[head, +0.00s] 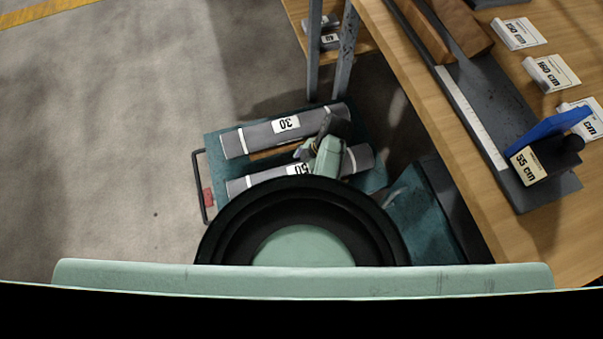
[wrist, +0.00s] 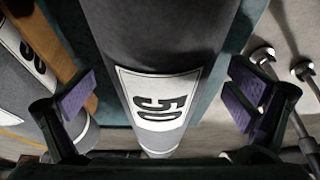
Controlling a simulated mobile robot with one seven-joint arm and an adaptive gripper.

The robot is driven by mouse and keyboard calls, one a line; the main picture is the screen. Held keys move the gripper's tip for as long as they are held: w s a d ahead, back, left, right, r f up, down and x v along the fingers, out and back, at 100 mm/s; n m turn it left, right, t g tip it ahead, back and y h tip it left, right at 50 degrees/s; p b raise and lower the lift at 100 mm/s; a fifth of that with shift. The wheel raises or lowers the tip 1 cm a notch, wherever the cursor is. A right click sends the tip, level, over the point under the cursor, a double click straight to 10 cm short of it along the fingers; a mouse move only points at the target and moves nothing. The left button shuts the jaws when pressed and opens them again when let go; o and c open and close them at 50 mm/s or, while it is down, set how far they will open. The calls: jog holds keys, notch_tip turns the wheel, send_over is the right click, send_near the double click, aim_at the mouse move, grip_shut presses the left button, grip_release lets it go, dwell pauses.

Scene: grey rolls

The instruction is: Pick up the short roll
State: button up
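Two grey rolls with white end bands lie side by side on a teal cart (head: 212,142). The farther roll, labelled 30 (head: 252,136), looks slightly shorter than the nearer roll, labelled 50 (head: 358,159), which my arm partly covers. My gripper (head: 314,140) is over the nearer roll. In the wrist view my gripper (wrist: 160,100) is open, its purple-padded fingers apart on either side of the 50 roll (wrist: 155,45). The other roll (wrist: 15,90) shows at the left edge, partly cut off.
A wooden strip (wrist: 70,60) lies between the rolls. The cart has a dark handle (head: 199,185) at its left. A wooden workbench (head: 440,115) with a dark measuring rail stands right. A grey post (head: 346,50) rises behind the cart. Floor at the left is clear.

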jog(key=c, duration=1.7)
